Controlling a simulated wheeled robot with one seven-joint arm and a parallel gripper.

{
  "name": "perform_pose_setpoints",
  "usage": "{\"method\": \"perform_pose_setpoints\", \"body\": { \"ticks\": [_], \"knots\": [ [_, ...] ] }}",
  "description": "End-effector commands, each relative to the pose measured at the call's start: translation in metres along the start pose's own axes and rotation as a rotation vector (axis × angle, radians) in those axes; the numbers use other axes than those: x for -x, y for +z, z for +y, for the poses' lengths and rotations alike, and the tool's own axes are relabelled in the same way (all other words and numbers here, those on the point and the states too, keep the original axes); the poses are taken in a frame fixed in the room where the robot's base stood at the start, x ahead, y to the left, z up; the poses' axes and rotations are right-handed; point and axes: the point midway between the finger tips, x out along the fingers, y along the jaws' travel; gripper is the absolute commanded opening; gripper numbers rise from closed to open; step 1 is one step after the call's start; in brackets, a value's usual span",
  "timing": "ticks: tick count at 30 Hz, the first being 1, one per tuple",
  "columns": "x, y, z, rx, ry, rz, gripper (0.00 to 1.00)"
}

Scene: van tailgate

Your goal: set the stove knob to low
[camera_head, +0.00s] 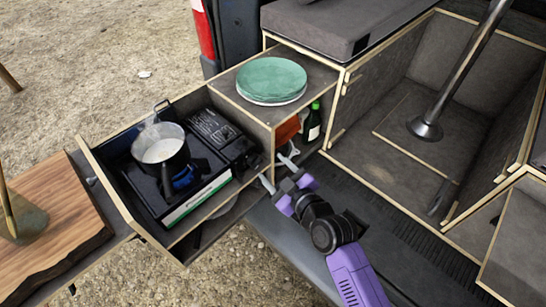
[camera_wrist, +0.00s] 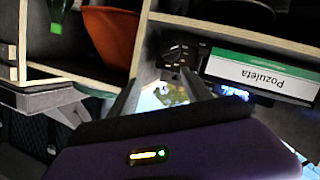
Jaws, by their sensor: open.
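A black camping stove (camera_head: 210,181) sits in the pulled-out drawer, with a steaming pot (camera_head: 165,155) on it. A blue flame (camera_head: 184,179) glows under the pot and also shows in the wrist view (camera_wrist: 233,92). The wrist view is upside down. There, the dark stove knob (camera_wrist: 174,55) appears on the stove's front panel, just beyond my fingertips; its setting is too small to read. In the head view I cannot make out the knob. My gripper (camera_head: 276,169) is open and empty, right of the stove at the drawer's edge, apart from the knob.
A wooden divider (camera_head: 273,150) stands close to my fingers. A compartment beside them holds an orange bowl (camera_wrist: 110,32) and a green bottle (camera_head: 313,122). Green plates (camera_head: 271,78) sit on the shelf above. A cutting board (camera_head: 50,230) lies at the left.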

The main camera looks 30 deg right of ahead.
Motion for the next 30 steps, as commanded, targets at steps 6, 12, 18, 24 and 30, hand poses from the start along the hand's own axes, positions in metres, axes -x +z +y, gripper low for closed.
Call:
{"method": "perform_pose_setpoints", "body": {
  "ticks": [6, 12, 18, 24, 30],
  "knots": [
    [0.0, 0.017, -0.022, 0.124, -0.073, -0.038, 0.57],
    [-0.016, 0.017, -0.021, 0.143, -0.071, -0.037, 0.57],
    [-0.046, 0.017, -0.023, 0.143, -0.071, -0.037, 0.57],
    [-0.068, 0.019, -0.025, 0.143, -0.069, -0.037, 0.57],
    [-0.077, 0.02, -0.026, 0.142, -0.07, -0.038, 0.57]
  ]
}}
